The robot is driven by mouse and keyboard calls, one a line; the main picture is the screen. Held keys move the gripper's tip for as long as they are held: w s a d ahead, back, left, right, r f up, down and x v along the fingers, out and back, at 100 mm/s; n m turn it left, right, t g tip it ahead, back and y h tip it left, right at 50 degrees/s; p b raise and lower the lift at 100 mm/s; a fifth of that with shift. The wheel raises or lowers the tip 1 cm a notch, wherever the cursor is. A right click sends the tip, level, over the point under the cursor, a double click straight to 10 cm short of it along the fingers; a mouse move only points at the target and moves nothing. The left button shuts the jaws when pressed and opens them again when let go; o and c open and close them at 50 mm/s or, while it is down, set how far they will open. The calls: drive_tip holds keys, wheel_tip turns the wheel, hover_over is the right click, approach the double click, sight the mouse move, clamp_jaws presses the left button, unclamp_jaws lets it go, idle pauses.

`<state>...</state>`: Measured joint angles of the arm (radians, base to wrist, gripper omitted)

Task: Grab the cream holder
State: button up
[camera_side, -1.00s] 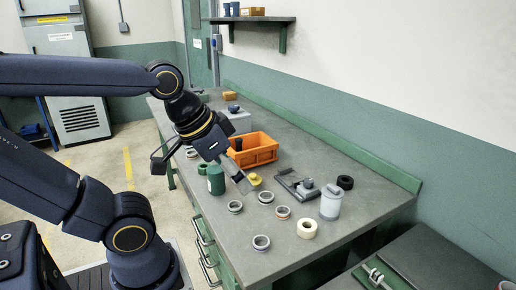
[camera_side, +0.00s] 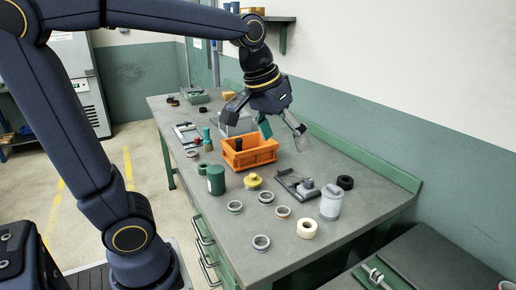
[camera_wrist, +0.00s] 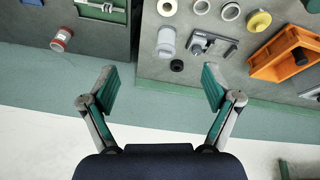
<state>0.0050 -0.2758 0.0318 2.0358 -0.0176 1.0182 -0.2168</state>
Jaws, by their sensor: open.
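A cream ring-shaped piece (camera_side: 307,228), the only clearly cream-coloured thing, lies flat near the bench's near right end. I take it as the cream holder. It also shows at the top edge of the wrist view (camera_wrist: 167,8).
An orange crate (camera_side: 262,156) with a black piece in it stands below my gripper. A grey fixture (camera_side: 290,183), black ring (camera_side: 345,182) and pale grey canister (camera_side: 331,203) lie right of it. Metal rings, a yellow piece (camera_side: 253,182) and green canister (camera_side: 215,180) are nearer.

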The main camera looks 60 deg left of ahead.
drive_tip(key=w+f+g, duration=0.2)
drive_tip(key=w+f, duration=0.2)
drive_tip(key=w, duration=0.3)
drive_tip(key=n+g, duration=0.1)
drive_tip(key=g, duration=0.1)
hover_over(308, 224)
drive_tip(key=f, duration=2)
drive_tip(key=shift+s+d+f, duration=0.25)
drive_tip(key=shift+d+f, duration=0.05)
drive_tip(key=shift+w+a+f, duration=0.1)
drive_tip(key=shift+a+f, duration=0.05)
drive_tip(key=shift+f, duration=1.35)
drive_tip(key=shift+w+a+f, duration=0.1)
drive_tip(key=shift+a+f, duration=0.05)
drive_tip(key=shift+f, duration=1.35)
drive_tip(key=c, duration=1.3)
